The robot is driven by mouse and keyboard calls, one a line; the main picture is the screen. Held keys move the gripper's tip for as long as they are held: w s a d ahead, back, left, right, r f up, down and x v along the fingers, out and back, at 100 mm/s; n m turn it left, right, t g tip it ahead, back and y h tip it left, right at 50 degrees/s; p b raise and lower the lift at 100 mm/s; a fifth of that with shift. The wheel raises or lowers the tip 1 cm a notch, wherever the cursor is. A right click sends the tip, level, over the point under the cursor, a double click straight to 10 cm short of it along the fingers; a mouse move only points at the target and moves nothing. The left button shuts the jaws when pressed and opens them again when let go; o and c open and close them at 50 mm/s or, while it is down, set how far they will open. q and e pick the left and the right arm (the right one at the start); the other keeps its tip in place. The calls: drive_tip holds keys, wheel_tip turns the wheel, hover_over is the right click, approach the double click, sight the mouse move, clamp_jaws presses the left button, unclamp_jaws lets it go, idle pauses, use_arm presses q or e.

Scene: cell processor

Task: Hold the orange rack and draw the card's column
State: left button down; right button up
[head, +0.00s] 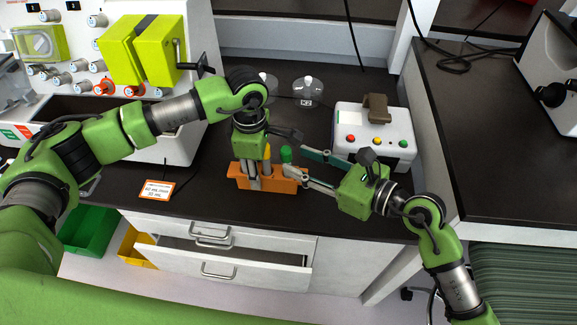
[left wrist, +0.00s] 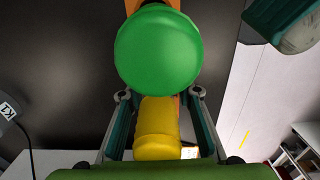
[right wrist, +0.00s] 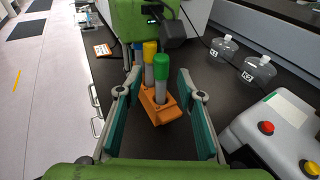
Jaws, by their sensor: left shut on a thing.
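The orange rack (head: 275,184) stands on the dark counter. It holds a green-capped column (head: 286,154) and a yellow-capped column (head: 267,153), both upright. The card (head: 159,190), white with an orange border, lies left of the rack; its small text is hard to read. My left gripper (head: 252,178) points down at the rack's left part and is shut on the rack; its fingers straddle the yellow cap (left wrist: 157,125) in the left wrist view. My right gripper (head: 298,161) is open and empty, its fingers on either side of the green-capped column (right wrist: 163,92), apart from it.
A white box with coloured buttons (head: 372,138) stands right of the rack. Clear bottles (head: 308,93) stand behind. A white machine with a lime-green unit (head: 128,45) is at the left. A drawer (head: 235,252) below is partly open. Bare counter lies near the card.

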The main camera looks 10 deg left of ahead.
sight(290, 157)
drive_tip(key=shift+x, duration=1.95)
clamp_jaws()
